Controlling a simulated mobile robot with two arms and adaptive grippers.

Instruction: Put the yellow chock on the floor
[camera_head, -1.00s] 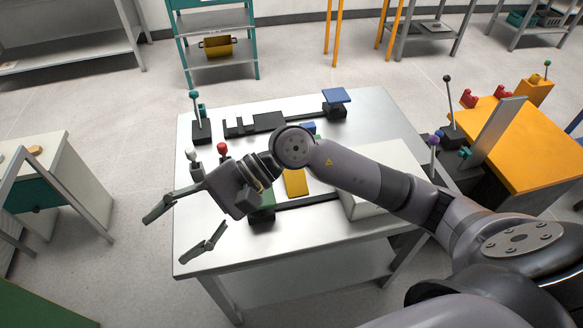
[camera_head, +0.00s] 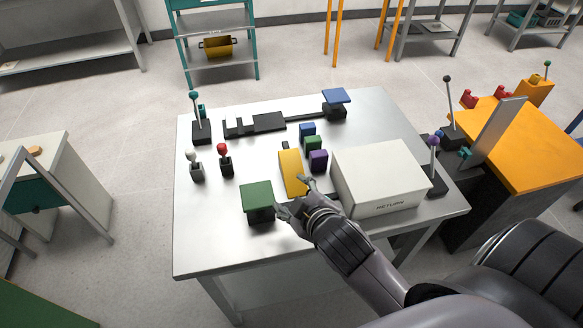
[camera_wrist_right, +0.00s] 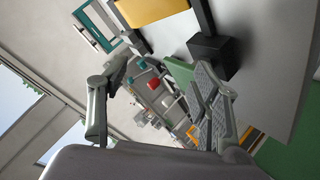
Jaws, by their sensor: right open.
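The yellow chock (camera_head: 291,170) is a flat yellow block on the metal table (camera_head: 235,245), left of the white box. In the right wrist view, a yellow block (camera_wrist_right: 148,9) shows at the top edge, partly cut off. My right gripper (camera_head: 294,197) is open and empty, at the near end of the yellow chock and just right of the green pad. Its two spread fingers also show in the right wrist view (camera_wrist_right: 155,85). I cannot tell whether a finger touches the chock. My left gripper is not in view.
A green pad on a black base (camera_head: 257,197) stands close to my right gripper. A white box (camera_head: 380,180) is on the right, with small blue, green and purple blocks (camera_head: 318,160) beside it. Levers (camera_head: 224,160) stand on the left. Grey floor (camera_head: 130,240) is open left of the table.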

